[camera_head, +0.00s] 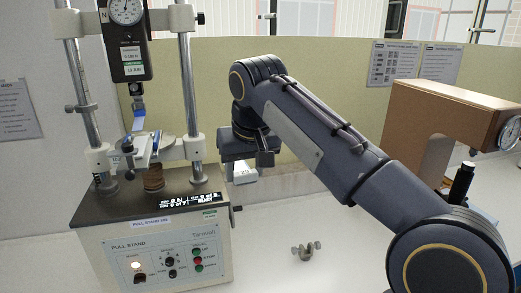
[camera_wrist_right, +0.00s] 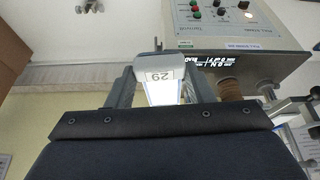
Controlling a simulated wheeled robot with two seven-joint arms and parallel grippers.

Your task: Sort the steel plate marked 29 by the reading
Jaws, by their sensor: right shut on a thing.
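The steel plate marked 29 (camera_wrist_right: 165,76) is between the fingers of my right gripper (camera_wrist_right: 160,90) in the wrist view, with its number upside down there. In the head view my right gripper (camera_head: 246,158) is shut on it, beside the right post of the pull stand. The plate shows there as a small pale block (camera_head: 243,172) under the fingers, above the bench. My left gripper is not in view.
A brown machine with a round dial (camera_head: 440,125) stands at the right, partly behind my right arm. A small metal fitting with knobs (camera_head: 307,251) lies on the white bench (camera_head: 275,220). A low yellowish wall (camera_head: 330,75) with posted sheets runs behind.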

